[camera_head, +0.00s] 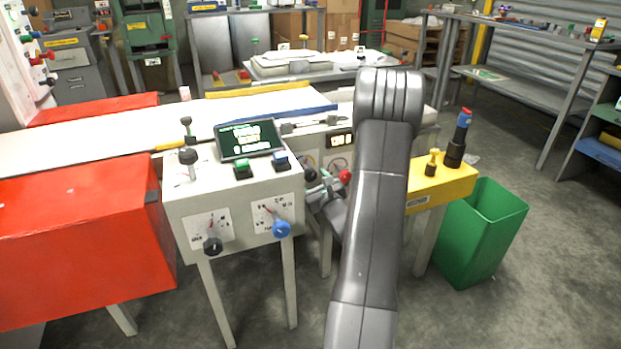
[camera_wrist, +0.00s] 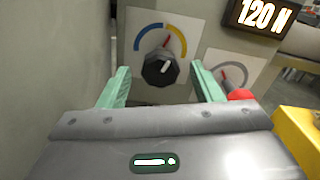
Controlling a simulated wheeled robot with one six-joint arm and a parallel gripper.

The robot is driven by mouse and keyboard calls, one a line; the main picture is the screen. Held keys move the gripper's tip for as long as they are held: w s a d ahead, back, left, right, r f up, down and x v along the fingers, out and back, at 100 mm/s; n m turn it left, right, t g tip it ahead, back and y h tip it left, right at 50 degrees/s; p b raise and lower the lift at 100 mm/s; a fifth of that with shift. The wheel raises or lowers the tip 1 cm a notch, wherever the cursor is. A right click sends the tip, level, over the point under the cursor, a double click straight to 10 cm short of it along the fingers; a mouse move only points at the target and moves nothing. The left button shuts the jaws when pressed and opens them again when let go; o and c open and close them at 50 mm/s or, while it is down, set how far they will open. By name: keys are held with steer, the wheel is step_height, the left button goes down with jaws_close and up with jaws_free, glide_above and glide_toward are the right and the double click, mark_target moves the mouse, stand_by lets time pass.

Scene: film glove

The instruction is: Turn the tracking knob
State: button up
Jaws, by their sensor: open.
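In the head view the fingers are partly hidden by my arm. A red knob (camera_wrist: 239,95) with a grey arc is just right of the right finger. No label reading "tracking" is legible.
A nearer console (camera_head: 235,180) carries a black knob (camera_head: 212,246), a blue knob (camera_head: 281,229) and a screen (camera_head: 249,139). A yellow stand (camera_head: 450,183) and green bin (camera_head: 480,235) are to the right. A display (camera_wrist: 262,16) reads 120 N.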

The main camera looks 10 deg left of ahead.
steer(key=shift+x, duration=1.4)
steer(key=c, duration=1)
steer(key=shift+m, duration=2.2)
steer(key=o, duration=1)
steer(key=shift+d, duration=0.1)
steer(key=p+v, duration=0.1)
steer(key=v, duration=1.2)
steer(key=shift+s+d+p, duration=0.2)
steer(key=shift+s+p, duration=0.15)
steer(key=shift+p, duration=0.05)
